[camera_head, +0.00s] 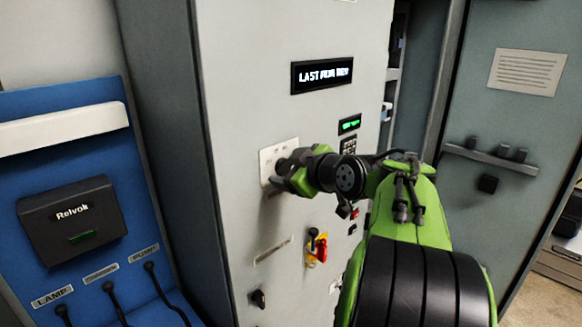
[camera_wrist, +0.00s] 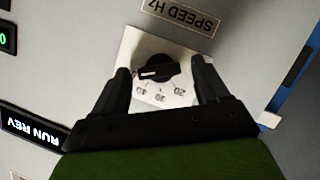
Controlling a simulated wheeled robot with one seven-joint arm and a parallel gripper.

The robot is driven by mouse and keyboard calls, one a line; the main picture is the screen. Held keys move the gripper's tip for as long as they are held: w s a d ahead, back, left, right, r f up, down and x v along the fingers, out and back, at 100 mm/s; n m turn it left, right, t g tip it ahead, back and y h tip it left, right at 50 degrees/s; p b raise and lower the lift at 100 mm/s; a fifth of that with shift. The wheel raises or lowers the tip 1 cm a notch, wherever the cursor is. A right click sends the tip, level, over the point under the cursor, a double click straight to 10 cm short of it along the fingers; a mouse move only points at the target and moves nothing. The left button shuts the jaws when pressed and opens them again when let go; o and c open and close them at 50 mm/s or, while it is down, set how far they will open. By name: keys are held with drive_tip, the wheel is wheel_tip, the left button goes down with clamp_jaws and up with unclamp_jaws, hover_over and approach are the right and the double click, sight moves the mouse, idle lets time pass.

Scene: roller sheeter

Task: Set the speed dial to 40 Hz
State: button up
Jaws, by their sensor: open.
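The speed dial (camera_wrist: 157,71) is a black knob on a white plate (camera_wrist: 150,42), under an upside-down "SPEED HZ" label (camera_wrist: 180,14) in the wrist view. The numbers 40, 30 and 20 show along the plate's lower part. The knob's white mark points left, past the 40 and toward the left finger. My gripper (camera_wrist: 161,80) is open, with one finger on each side of the knob; I cannot tell whether either touches it. In the head view my gripper (camera_head: 287,172) is at the white dial plate (camera_head: 268,157) and hides the knob.
The grey cabinet front carries a display (camera_head: 322,75), a small green-lit readout (camera_head: 349,125) and a red-and-yellow switch (camera_head: 317,247) below my arm. A black knob (camera_head: 257,299) sits lower down. A blue panel with a black box (camera_head: 72,222) stands at left.

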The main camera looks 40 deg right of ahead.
drive_tip(key=c, duration=1.1)
drive_tip(key=shift+o, duration=0.2)
drive_tip(key=shift+f, duration=0.1)
drive_tip(key=shift+b, duration=0.55)
drive_tip(key=shift+w+a+f+n+h+b, duration=0.1)
drive_tip(key=shift+f+n+h+b, duration=0.3)
drive_tip(key=shift+b, duration=0.8)
drive_tip(key=n+b, duration=0.1)
drive_tip(key=b, duration=0.4)
drive_tip(key=shift+a+n+h, duration=0.1)
drive_tip(key=shift+n+h, duration=0.2)
drive_tip(key=shift+n, duration=0.1)
drive_tip(key=n+t+h+b, duration=0.1)
drive_tip(key=b, duration=0.3)
drive_tip(key=shift+n, duration=0.3)
drive_tip(key=n+b, duration=0.1)
drive_tip(key=b, duration=0.2)
drive_tip(key=shift+t+h, duration=0.3)
drive_tip(key=shift+r+n+b, duration=0.15)
drive_tip(key=shift+n+b, duration=0.15)
drive_tip(key=shift+n, duration=0.1)
